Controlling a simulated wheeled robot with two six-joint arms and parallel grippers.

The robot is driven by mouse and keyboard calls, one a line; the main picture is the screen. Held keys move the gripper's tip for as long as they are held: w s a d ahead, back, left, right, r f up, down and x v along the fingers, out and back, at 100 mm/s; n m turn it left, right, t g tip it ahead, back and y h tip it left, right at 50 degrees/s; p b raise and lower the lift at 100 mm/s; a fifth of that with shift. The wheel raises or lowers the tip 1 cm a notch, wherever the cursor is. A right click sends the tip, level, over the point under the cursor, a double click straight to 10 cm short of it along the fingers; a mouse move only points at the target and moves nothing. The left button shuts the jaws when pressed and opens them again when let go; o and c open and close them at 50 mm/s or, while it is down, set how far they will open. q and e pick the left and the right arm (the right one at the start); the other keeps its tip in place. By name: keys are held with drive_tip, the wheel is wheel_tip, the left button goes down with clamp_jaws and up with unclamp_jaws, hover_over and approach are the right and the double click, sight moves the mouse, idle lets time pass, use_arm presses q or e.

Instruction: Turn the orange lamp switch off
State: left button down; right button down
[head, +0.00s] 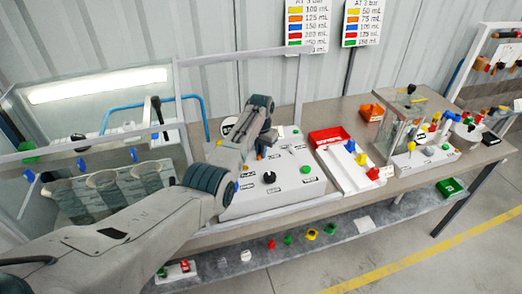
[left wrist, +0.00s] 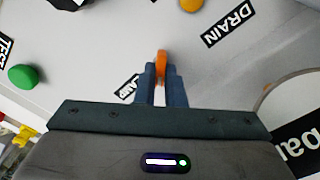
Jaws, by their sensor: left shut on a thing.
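The orange lamp switch (left wrist: 162,62) is a small upright orange lever on the grey-white panel, seen in the left wrist view. My left gripper (left wrist: 161,78) has its two blue-grey fingers closed on the switch, one on each side; its tip shows between them. A label (left wrist: 126,89) beside the fingers is partly covered and appears to read LAMP. In the head view the control panel (head: 290,185) stands on the bench, with my left arm reaching over its left part. The switch is hard to make out there. My right gripper is not in view.
On the panel are a black knob (head: 269,178), a green button (head: 306,169) and a DRAIN label (left wrist: 228,25). A red tray (head: 328,136) and a clear-walled device (head: 405,115) stand to the right. A glass-fronted tank with jugs is at left.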

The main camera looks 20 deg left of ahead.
use_arm(q)
drive_tip(key=n, duration=0.2)
drive_tip(key=shift+r+n+p, duration=0.2)
drive_tip(key=shift+n+p, duration=0.2)
drive_tip(key=n+p, duration=0.1)
drive_tip(key=n, duration=0.3)
drive_tip(key=shift+w+a, duration=0.1)
drive_tip(key=shift+n, duration=1.1)
drive_tip(key=shift+a+n, duration=0.1)
drive_tip(key=shift+n, duration=0.2)
drive_tip(key=c, duration=1.6)
unclamp_jaws()
drive_tip(key=shift+o, duration=0.4)
